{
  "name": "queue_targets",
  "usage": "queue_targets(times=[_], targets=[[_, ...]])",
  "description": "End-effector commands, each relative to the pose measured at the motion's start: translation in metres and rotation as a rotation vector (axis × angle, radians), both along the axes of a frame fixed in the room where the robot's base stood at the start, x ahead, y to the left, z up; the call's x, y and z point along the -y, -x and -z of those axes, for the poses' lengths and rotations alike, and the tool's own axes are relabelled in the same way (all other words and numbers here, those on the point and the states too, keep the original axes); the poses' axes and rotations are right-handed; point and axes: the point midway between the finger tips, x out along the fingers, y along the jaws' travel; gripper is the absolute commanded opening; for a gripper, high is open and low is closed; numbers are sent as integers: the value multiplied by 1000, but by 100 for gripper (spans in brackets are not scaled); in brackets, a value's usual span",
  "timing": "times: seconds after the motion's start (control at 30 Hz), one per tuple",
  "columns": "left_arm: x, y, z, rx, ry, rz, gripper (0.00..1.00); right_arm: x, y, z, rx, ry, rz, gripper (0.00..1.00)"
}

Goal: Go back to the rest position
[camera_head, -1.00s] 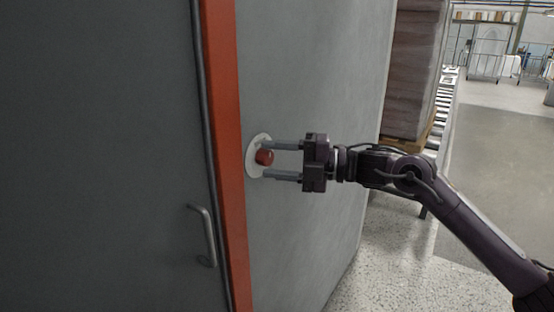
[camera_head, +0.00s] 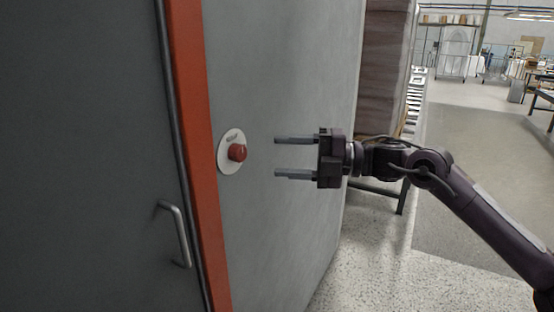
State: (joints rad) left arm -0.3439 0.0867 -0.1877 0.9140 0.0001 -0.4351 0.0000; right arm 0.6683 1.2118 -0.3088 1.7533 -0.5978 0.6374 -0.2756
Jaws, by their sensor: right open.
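My right gripper (camera_head: 277,158) is open and empty, its two fingers pointing left toward the grey cabinet wall. It is apart from a red push button (camera_head: 237,152) on a white oval plate (camera_head: 229,160), with a clear gap to the right of the button. The button is fully visible on the grey wall (camera_head: 290,60). My right arm comes in from the lower right. My left gripper is not in view.
A grey door (camera_head: 80,150) with a metal handle (camera_head: 176,234) and an orange-red frame strip (camera_head: 199,130) fills the left. A tall brown stack (camera_head: 382,60) stands behind the wall's right edge. Open floor (camera_head: 470,190) lies to the right.

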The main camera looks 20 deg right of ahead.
Motion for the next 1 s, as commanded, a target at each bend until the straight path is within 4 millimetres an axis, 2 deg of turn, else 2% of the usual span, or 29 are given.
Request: queue_targets(times=[0.43,0.57,0.67,0.77,0.8,0.87,0.9,0.97,1.0], targets=[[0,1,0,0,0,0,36,1,-1,1,-2,-4,4,54],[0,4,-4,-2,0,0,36,11,-23,19,-56,-68,60,54],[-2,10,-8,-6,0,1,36,30,-56,59,-159,-174,168,54],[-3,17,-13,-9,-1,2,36,53,-87,124,-295,-289,310,54],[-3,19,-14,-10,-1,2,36,62,-94,153,-351,-329,369,54],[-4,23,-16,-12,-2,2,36,73,-101,198,-434,-381,451,54],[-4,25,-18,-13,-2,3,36,80,-102,228,-491,-410,507,54],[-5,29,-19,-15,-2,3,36,88,-100,274,-572,-451,586,54],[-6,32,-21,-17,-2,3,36,93,-95,304,-625,-473,639,54]])
